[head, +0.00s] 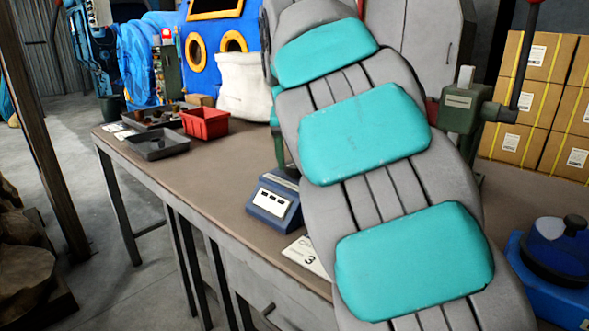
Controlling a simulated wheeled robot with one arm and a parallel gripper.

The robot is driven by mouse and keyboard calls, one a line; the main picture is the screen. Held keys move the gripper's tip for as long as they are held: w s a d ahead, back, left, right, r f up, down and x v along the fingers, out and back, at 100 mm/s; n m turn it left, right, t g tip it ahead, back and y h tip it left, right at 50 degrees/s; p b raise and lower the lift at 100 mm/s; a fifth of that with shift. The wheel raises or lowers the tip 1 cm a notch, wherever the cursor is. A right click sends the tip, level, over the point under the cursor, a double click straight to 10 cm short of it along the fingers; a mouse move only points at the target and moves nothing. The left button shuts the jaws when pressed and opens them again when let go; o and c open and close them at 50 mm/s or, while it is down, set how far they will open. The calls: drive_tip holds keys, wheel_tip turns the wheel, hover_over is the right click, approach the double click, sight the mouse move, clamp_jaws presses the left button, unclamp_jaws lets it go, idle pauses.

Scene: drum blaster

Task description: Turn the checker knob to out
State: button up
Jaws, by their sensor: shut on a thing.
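My grey arm with teal pads fills the middle of the head view and hides much of the bench. My gripper is not in view. No knob marked as the checker knob can be made out. A small blue box (273,202) with a pale front panel sits on the bench, left of my arm. At the lower right is a blue unit (548,298) with a round dark-rimmed top and a dark knob (575,224) on it. I cannot tell which of these is the checker, or its setting.
The brown bench (215,165) holds a red bin (204,122), a dark tray (158,145) and a numbered card (306,257). A green lever machine (462,104) stands right of my arm. Cartons (538,95) are stacked behind. Open floor lies to the left.

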drive_tip(key=shift+n+y+b, duration=0.3)
drive_tip(key=shift+n, duration=0.5)
drive_tip(key=o, duration=1.4)
drive_tip(key=shift+c, duration=0.2)
drive_tip(key=v, duration=0.7)
drive_tip(key=shift+s+r, duration=0.2)
drive_tip(key=shift+r, duration=0.15)
